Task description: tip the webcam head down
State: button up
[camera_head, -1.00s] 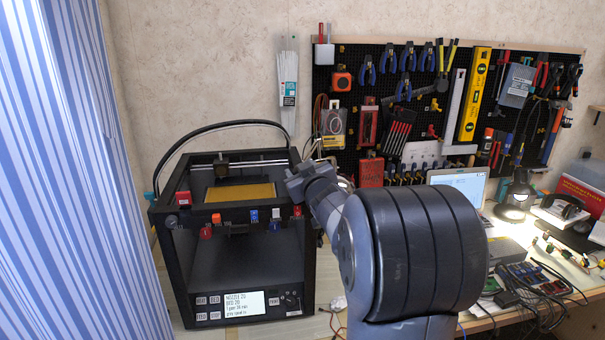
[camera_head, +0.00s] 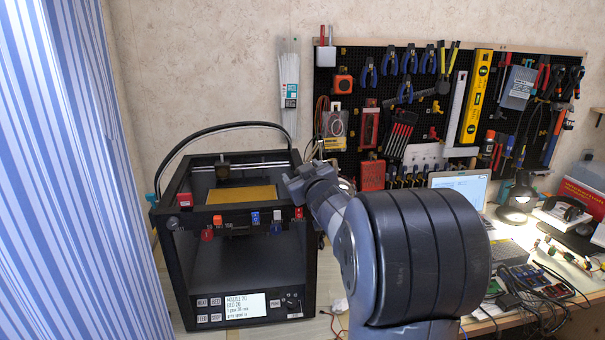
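I cannot make out a webcam for certain. A small dark, rounded piece (camera_head: 173,223) sits at the front left post of the black 3D printer (camera_head: 235,285); it is too small to tell whether it is the webcam head. My gripper (camera_head: 298,184) is at the printer's upper right front corner, seen from behind at the end of my grey arm. Its fingers are small and partly hidden, so I cannot tell whether they are open, or whether they touch the printer frame. Nothing is visibly held.
The printer has a yellow-brown plate (camera_head: 242,195) and a lit display (camera_head: 245,306). A tool-covered pegboard (camera_head: 440,122) hangs behind. A laptop (camera_head: 460,186), a lit lamp (camera_head: 517,202) and loose electronics (camera_head: 535,280) are on the right. A striped curtain (camera_head: 70,190) is at left.

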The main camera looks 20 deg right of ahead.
jog(key=s+a, duration=0.1)
jog(key=s, duration=0.9)
jog(key=shift+s+a+r, duration=0.3)
jog(key=shift+s+r, duration=0.05)
jog(key=shift+r, duration=0.1)
jog(key=w, duration=0.3)
jog(key=w+d, duration=0.1)
jog(key=w, duration=0.3)
jog(key=w+f, duration=0.1)
jog(key=w, duration=0.3)
jog(key=shift+d, duration=0.3)
jog(key=shift+s, duration=0.15)
